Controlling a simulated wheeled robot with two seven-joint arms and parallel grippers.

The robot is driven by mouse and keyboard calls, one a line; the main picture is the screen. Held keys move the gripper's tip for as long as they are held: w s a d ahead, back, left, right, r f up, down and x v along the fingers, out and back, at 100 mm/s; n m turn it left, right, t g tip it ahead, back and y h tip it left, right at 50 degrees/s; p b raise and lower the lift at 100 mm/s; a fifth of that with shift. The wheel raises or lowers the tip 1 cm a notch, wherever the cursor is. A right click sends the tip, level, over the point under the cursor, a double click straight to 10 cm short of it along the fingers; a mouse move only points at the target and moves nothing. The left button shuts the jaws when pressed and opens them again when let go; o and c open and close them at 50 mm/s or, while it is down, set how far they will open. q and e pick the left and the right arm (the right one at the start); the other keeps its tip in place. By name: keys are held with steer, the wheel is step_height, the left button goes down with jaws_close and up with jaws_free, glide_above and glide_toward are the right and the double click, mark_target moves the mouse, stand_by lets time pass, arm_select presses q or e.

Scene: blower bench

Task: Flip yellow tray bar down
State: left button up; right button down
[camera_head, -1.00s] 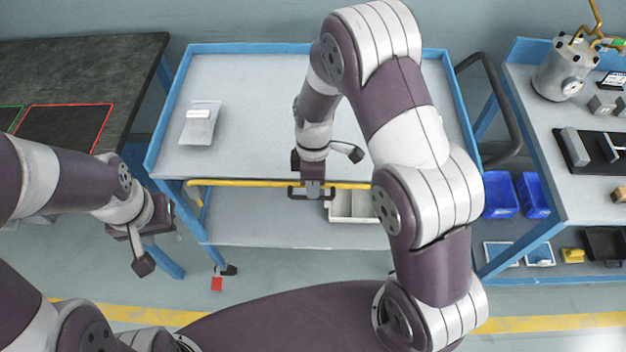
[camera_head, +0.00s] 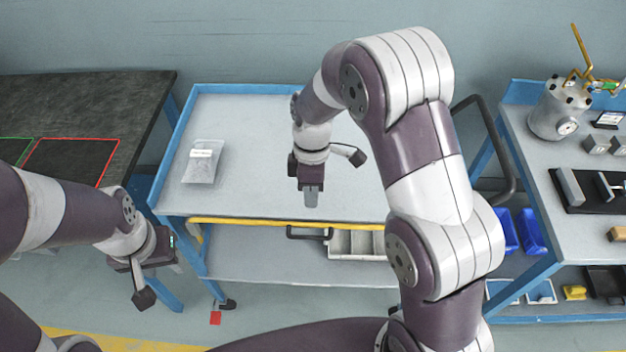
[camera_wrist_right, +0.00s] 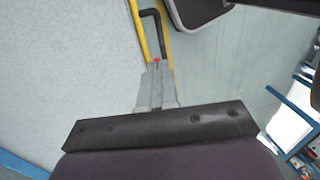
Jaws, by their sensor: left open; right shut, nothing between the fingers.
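The yellow bar (camera_head: 250,222) runs along the front edge of the blue-framed grey tray cart (camera_head: 262,130). A black handle (camera_head: 308,237) shows just below it. My right gripper (camera_head: 311,197) is shut and empty, pointing down over the cart top just behind the bar in the head view. In the right wrist view its closed fingers (camera_wrist_right: 157,85) point toward the yellow bar (camera_wrist_right: 137,28) and the black handle (camera_wrist_right: 152,13). Whether they touch is unclear. My left gripper (camera_head: 140,272) is open, left of the cart's front. My right arm hides the bar's right end.
A clear bag (camera_head: 203,162) lies on the cart top at left. A grey bin (camera_head: 355,243) sits on the shelf below. A dark bench (camera_head: 75,110) stands left. A workbench (camera_head: 540,165) with a metal canister (camera_head: 560,108) and blocks stands right.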

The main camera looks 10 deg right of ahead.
steer(key=shift+w+d+r, duration=0.1)
steer(key=shift+w+r, duration=0.1)
steer(key=shift+r, duration=0.7)
steer(key=shift+w+r, duration=0.15)
steer(key=shift+r, duration=0.7)
